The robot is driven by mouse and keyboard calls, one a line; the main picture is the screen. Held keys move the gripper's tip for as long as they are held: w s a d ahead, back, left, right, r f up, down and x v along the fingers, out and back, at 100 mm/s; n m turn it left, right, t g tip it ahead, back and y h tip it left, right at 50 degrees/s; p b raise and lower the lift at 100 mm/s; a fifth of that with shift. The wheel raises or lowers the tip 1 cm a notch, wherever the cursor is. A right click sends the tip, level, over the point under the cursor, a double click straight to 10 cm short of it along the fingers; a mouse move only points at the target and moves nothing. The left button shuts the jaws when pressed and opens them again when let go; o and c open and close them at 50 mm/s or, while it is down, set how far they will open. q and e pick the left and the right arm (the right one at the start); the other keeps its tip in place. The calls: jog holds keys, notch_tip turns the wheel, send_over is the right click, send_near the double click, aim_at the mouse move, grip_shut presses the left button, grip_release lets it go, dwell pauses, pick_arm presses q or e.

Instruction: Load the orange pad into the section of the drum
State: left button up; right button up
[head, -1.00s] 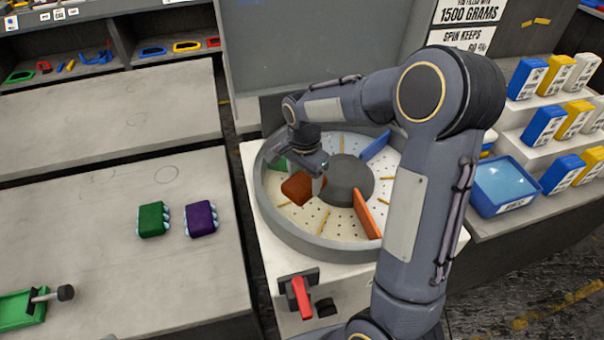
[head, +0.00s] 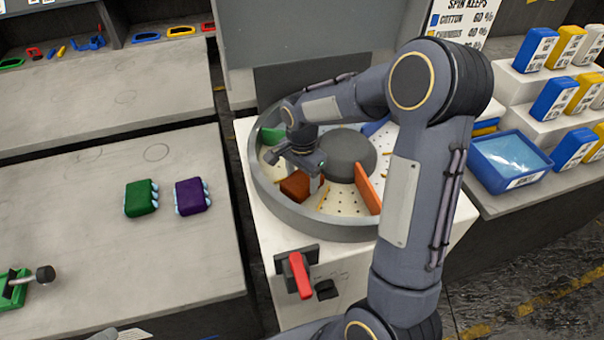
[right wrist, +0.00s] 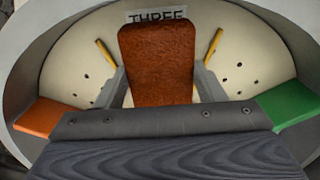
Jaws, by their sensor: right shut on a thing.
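The orange pad (head: 297,186), a brownish-orange block, is inside the round grey drum (head: 330,226), in the section between the green divider (head: 271,135) and the orange divider (head: 368,189). My right gripper (head: 303,178) is shut on the pad. In the right wrist view the pad (right wrist: 158,62) stands between my two fingers, in front of a label reading THREE (right wrist: 157,14). The orange divider (right wrist: 42,117) is at left there and the green divider (right wrist: 287,104) at right. Whether the pad touches the drum floor is unclear. My left gripper is not visible.
A green pad (head: 140,199) and a purple pad (head: 191,197) lie on the left table. A red lever (head: 300,275) is on the drum's front. A blue basin (head: 508,160) and several boxes stand at right. A grey hub (head: 347,158) fills the drum's middle.

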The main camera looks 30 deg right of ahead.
jog(key=shift+f+b, duration=0.65)
jog(key=shift+f, duration=0.3)
dwell(0.3)
jog(key=o, duration=1.2)
